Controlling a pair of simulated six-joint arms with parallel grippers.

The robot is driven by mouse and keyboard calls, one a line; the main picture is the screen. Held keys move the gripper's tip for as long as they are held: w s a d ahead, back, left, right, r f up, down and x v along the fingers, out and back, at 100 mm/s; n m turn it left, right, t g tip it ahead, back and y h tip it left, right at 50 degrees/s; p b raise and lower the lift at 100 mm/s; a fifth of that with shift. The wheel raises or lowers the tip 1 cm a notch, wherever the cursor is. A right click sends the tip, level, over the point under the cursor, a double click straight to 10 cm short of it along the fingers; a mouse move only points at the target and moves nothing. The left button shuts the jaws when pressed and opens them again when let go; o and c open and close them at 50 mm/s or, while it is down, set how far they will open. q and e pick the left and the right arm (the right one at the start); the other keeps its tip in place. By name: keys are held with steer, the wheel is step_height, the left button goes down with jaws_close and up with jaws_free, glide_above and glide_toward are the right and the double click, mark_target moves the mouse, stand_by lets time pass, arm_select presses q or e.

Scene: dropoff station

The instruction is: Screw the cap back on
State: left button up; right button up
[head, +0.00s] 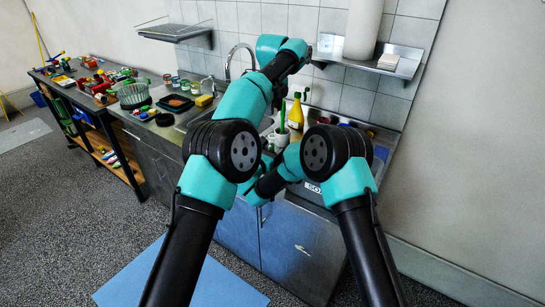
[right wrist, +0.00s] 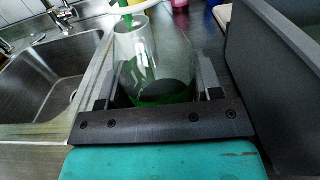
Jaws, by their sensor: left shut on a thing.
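A clear glass vessel (right wrist: 155,68) with a dark green lower part stands on the counter in the right wrist view. The two fingers of my right gripper (right wrist: 158,92) flank it on both sides. I cannot tell whether they press on the glass. In the head view my right arm's end is largely covered by my left arm. My left gripper (head: 277,92) is higher, over the counter by the sink, at the end of the raised left arm. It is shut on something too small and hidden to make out. I cannot make out the cap in either view.
The steel sink (right wrist: 52,75) lies left of the vessel, and a dark grey box wall (right wrist: 270,85) rises close on its right. Behind it is a white holder (right wrist: 131,40) with a green handle. A yellow bottle (head: 296,113) stands near the wall.

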steer(key=c, duration=0.8)
arm_select(q)
steer(key=shift+f, duration=2.45)
steer(key=shift+f, duration=0.1)
steer(key=shift+f, duration=0.8)
steer(key=shift+f, duration=0.6)
arm_select(e)
jaws_close()
arm_select(q)
steer(key=m, duration=1.3)
